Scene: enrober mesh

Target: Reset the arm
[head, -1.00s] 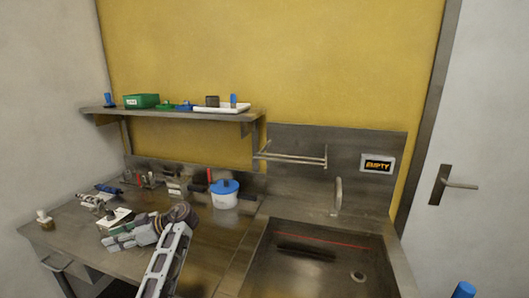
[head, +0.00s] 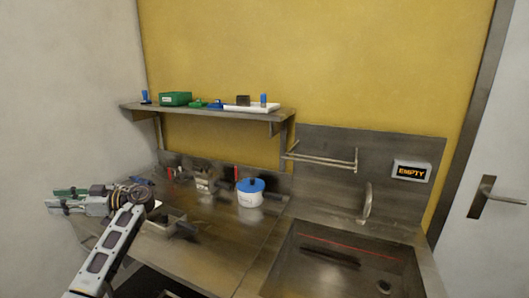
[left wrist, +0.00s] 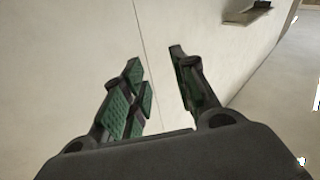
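My left gripper (head: 62,200) is at the left of the head view, over the left end of the steel worktop (head: 225,232) and pointing left towards the pale wall. In the left wrist view my left gripper (left wrist: 155,62) has its two green-padded fingers apart, with nothing between them and pale wall behind. My left arm comes up from the bottom left and bends at the wrist. My right gripper is in neither view.
A white pot with a blue lid (head: 249,193) stands at the back of the worktop. A metal box (head: 170,223) is right of my left wrist. The sink (head: 335,268) is at the right. A shelf (head: 210,111) holds a green bin (head: 175,99).

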